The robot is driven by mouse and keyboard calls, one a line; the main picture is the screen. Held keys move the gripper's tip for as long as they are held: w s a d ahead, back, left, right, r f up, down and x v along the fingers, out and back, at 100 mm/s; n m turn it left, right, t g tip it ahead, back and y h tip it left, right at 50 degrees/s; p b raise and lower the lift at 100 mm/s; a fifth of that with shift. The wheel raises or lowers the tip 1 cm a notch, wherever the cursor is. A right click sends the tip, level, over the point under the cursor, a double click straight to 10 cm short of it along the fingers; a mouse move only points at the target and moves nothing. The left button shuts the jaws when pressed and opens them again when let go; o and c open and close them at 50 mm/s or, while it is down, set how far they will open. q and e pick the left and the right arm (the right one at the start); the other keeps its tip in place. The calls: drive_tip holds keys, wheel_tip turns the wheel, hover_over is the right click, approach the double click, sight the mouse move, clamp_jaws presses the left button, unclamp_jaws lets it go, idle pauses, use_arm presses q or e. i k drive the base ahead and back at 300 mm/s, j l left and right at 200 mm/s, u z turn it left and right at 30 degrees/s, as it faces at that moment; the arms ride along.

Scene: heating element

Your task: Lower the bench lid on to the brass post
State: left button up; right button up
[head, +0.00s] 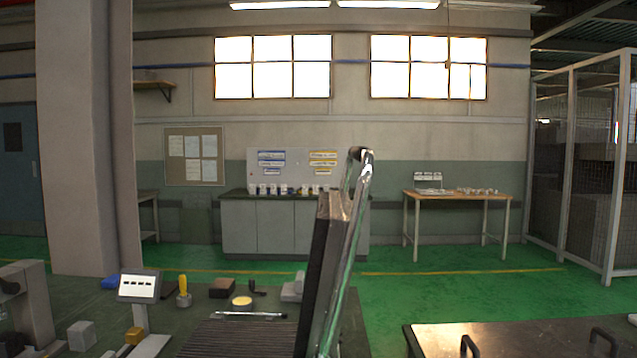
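A thick dark slab (320,270), which looks like the bench lid, stands nearly upright and edge-on at the right side of the bench. Chrome bars (350,235) run up along its right side to a dark-ended crosspiece at the top. Left of its foot lies a dark ribbed plate (235,340), cut off by the lower edge. A short round piece with a yellow top (242,301) stands behind the plate; I cannot tell whether it is the brass post. Neither of my grippers shows in the head view.
The bench also holds a small display on a stand (139,286), a yellow-handled tool (183,290), a brown block (222,288) and a grey cube (81,335). A brown-topped table (530,336) with black handles is at lower right. Green floor (420,290) lies clear behind it.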

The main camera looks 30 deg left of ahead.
sight(338, 221)
drive_tip(key=i+l+u, duration=0.2)
drive_tip(key=u, duration=0.25)
drive_tip(key=i+l+u, duration=0.15)
drive_tip(key=u, duration=0.35)
drive_tip(key=i+l+u, duration=0.15)
drive_tip(key=l+u, duration=0.15)
drive_tip(key=i+l+u, duration=0.1)
drive_tip(key=l+u, duration=0.2)
drive_tip(key=l, duration=0.05)
